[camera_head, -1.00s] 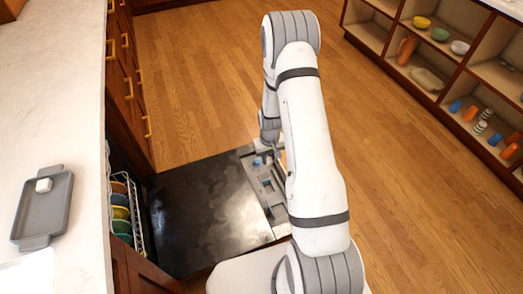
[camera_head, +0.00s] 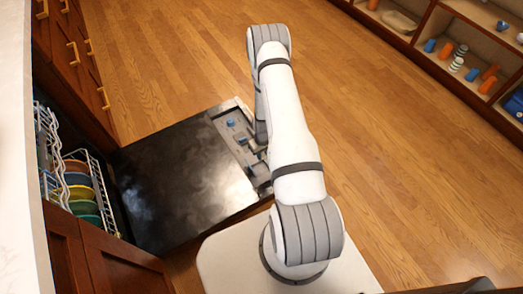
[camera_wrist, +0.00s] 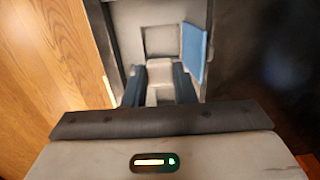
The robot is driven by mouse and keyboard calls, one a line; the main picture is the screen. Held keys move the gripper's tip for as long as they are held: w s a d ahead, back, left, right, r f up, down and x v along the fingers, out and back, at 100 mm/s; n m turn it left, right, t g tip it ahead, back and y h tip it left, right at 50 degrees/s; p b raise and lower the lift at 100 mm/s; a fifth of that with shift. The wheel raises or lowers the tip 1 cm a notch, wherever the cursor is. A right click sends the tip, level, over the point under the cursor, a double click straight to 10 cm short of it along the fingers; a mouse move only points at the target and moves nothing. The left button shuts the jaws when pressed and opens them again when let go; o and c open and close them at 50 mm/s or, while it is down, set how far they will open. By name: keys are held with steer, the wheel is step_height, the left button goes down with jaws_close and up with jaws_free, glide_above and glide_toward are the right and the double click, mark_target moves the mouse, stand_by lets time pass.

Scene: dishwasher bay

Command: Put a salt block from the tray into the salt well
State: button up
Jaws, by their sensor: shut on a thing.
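In the wrist view my gripper (camera_wrist: 159,84) has its two dark blue fingers shut on a pale salt block (camera_wrist: 160,72). It is over the grey strip (camera_wrist: 127,18) on the dishwasher door. Just beyond the block is a square recess (camera_wrist: 158,40), with an upright blue lid (camera_wrist: 193,50) to its right. I cannot tell whether the block is above the strip or partly in an opening. In the head view my arm hides the gripper and block; the strip's blue parts (camera_head: 230,123) show beside it. The tray is out of view.
The dark dishwasher door (camera_head: 185,175) lies open. A rack with coloured plates (camera_head: 78,180) stands at its left, below the pale counter (camera_head: 15,200). Shelves with cups (camera_head: 457,60) are at the upper right. The wooden floor (camera_head: 390,150) between is clear.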

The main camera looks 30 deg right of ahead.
steer(key=b, duration=0.4)
glide_above(263, 173)
step_height(263, 173, down, 7)
steer(key=shift+w+f+b, duration=0.1)
steer(key=shift+f+b, duration=2.2)
steer(key=shift+f, duration=0.55)
steer(key=shift+a+f+b, duration=0.1)
steer(key=shift+f+b, duration=0.9)
steer(key=shift+f, duration=0.1)
steer(key=o, duration=1)
steer(key=shift+o, duration=0.2)
steer(key=shift+r, duration=0.15)
step_height(263, 173, up, 7)
steer(key=p, duration=0.4)
stand_by(0.4)
